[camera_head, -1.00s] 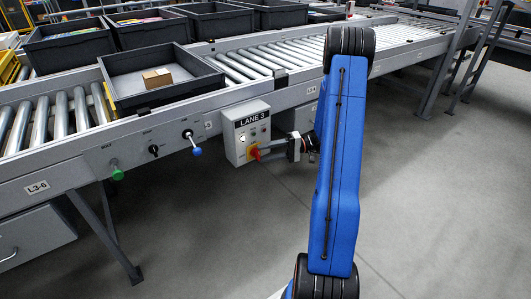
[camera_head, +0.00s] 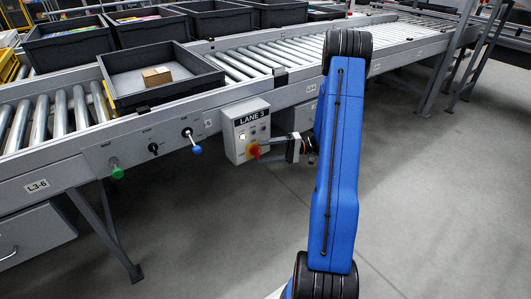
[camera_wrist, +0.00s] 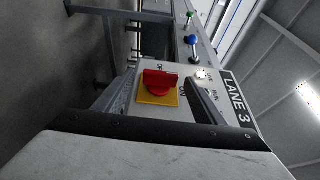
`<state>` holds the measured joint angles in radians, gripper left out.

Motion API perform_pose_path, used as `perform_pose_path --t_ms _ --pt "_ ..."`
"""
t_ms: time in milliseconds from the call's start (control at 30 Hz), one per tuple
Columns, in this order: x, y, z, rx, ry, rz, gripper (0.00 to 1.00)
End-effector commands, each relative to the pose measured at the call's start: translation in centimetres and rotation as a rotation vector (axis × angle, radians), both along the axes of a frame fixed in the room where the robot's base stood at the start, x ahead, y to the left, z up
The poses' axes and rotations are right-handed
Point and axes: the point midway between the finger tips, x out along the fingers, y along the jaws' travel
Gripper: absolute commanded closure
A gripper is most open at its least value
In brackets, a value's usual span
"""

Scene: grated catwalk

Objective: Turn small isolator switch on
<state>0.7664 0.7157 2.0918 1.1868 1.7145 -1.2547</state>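The small isolator switch is a red rotary handle (camera_wrist: 160,80) on a yellow plate (camera_wrist: 158,98), on the front of the grey LANE 3 box; it also shows in the head view (camera_head: 253,151). In the wrist view OFF is printed above the handle and ON to its right. The handle looks longer from left to right there, but I cannot tell its exact setting. My gripper (camera_wrist: 157,92) is open, its dark fingers on either side of the switch with visible gaps. In the head view my gripper (camera_head: 264,152) reaches the switch from the right.
The LANE 3 box (camera_head: 236,117) hangs on the roller conveyor's side rail (camera_head: 90,150). A blue knob (camera_head: 196,150), a black knob (camera_head: 153,148) and a green knob (camera_head: 118,172) sit left of it. A black tray (camera_head: 150,103) holds a small carton. The floor in front is clear.

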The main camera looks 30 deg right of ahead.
Motion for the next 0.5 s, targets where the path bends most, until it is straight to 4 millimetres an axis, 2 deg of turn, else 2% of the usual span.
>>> perform_pose_path --t_ms 267,500 --pt "-0.3 -1.0 0.0 -0.001 -0.002 -0.002 0.36" --pt "-1.7 -4.9 -0.1 -0.002 -0.002 -0.003 0.36"
